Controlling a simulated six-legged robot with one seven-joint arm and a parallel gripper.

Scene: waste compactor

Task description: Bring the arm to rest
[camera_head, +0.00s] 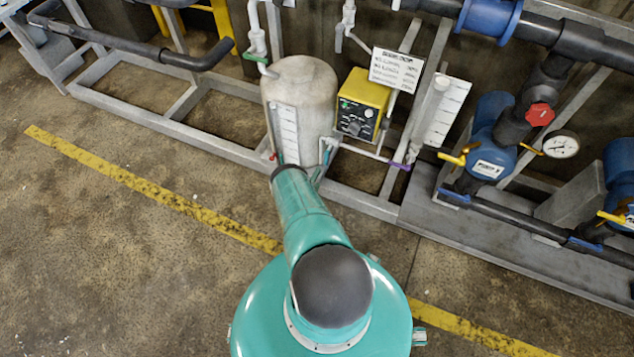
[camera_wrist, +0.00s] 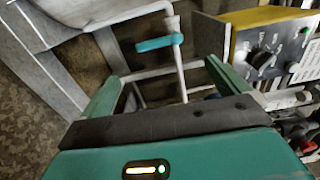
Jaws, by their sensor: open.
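My teal arm reaches forward from my body in the head view, toward the foot of a white tank. My gripper (camera_wrist: 162,75) shows in the wrist view with its two green fingers spread wide and nothing held between them. Thin white pipes (camera_wrist: 150,74) show beyond and between the fingers, with a teal valve handle (camera_wrist: 160,43) above them. I cannot tell how far the fingers are from the pipes. In the head view my own arm hides most of the gripper.
The white tank (camera_head: 300,95) stands on a grey metal frame (camera_head: 225,150). A yellow control box (camera_head: 362,105) is right of it and also shows in the wrist view (camera_wrist: 268,45). Blue pumps (camera_head: 492,150), a red knob (camera_head: 540,114) and a gauge (camera_head: 561,144) are farther right. Floor (camera_head: 120,250) at left is clear.

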